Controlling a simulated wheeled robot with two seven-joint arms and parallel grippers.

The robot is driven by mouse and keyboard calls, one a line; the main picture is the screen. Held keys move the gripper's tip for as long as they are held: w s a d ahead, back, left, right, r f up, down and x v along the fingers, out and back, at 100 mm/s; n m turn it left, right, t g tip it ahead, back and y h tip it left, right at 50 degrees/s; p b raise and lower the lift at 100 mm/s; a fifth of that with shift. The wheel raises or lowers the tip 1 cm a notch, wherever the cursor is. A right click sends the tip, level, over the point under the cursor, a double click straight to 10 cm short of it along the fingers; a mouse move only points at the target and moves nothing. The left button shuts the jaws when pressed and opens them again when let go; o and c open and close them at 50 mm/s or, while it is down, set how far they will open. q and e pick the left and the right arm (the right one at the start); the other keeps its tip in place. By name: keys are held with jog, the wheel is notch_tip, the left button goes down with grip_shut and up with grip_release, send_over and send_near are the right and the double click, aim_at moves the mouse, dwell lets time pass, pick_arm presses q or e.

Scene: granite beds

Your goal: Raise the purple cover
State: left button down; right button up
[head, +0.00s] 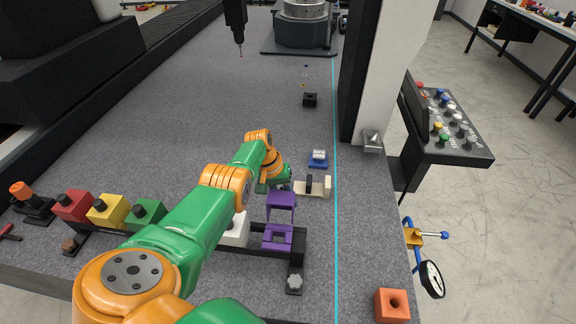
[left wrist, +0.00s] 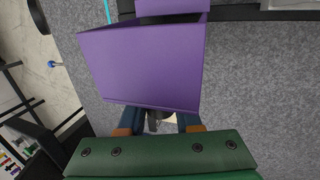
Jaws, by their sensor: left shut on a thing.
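The purple cover (head: 281,206) stands up at the far side of the purple box (head: 277,239), near the right end of a black rail. The box's top shows uncovered, with a dark square opening. In the left wrist view the cover (left wrist: 142,66) fills the upper middle as a broad tilted panel, with part of the box (left wrist: 168,6) beyond it. My left gripper (head: 286,182) is at the far edge of the cover and is shut on it. In the left wrist view the gripper (left wrist: 161,118) is partly hidden by the cover. My right gripper is not in view.
Red (head: 73,206), yellow (head: 108,210) and green (head: 147,213) boxes line the rail, with a white one (head: 236,230) partly hidden by my arm. A beige block (head: 316,187) and a blue-and-white piece (head: 318,159) lie close beyond the cover. An orange block (head: 392,306) sits front right.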

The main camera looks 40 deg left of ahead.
aim_at(282, 203)
pick_arm(q)
jog(key=shift+s+d+f, duration=0.1)
jog(key=shift+f, duration=0.05)
jog(key=c, duration=0.6)
grip_release()
jog(key=p+v, duration=0.5)
jog(key=v, duration=0.2)
jog(key=shift+r, duration=0.2)
jog(key=shift+f, duration=0.1)
